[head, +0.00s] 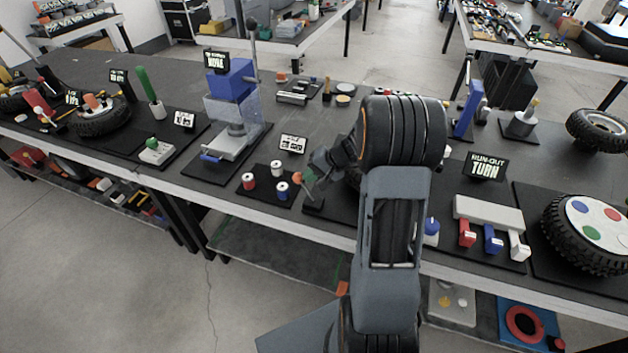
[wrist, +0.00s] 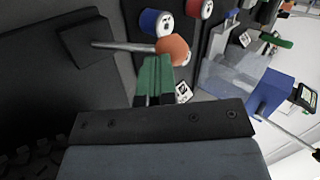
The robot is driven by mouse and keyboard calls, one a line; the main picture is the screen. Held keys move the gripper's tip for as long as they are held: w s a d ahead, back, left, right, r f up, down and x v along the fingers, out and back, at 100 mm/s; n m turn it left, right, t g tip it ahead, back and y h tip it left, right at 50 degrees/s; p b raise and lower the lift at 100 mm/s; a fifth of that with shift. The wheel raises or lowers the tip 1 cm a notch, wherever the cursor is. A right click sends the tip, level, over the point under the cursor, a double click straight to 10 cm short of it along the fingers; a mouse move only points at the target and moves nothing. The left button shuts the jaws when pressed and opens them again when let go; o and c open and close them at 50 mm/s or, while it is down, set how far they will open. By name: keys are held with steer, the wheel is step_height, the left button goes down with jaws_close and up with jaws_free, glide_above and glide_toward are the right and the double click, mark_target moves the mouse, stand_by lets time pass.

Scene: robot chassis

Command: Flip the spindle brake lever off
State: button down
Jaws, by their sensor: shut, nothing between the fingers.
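A lever with an orange ball knob (wrist: 174,49) and a thin metal rod leans out of a black block (wrist: 84,42) in the wrist view. In the head view its black base (head: 313,206) stands near the bench's front edge, below my gripper (head: 308,175). No label for it is readable. In the wrist view my gripper (wrist: 155,68) has its green fingers together, with nothing between them. Their tips are right by the knob; I cannot tell whether they touch it.
Red, white and blue spools (head: 266,182) on a black plate stand just left of the lever. A blue press (head: 232,95) is farther left. A block with red, blue and white levers (head: 490,222) and a tyre (head: 588,235) are on the right.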

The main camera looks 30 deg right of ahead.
stand_by(0.5)
steer(key=d+f+b+v, duration=0.1)
steer(key=v, duration=1.3)
steer(key=shift+s, duration=0.3)
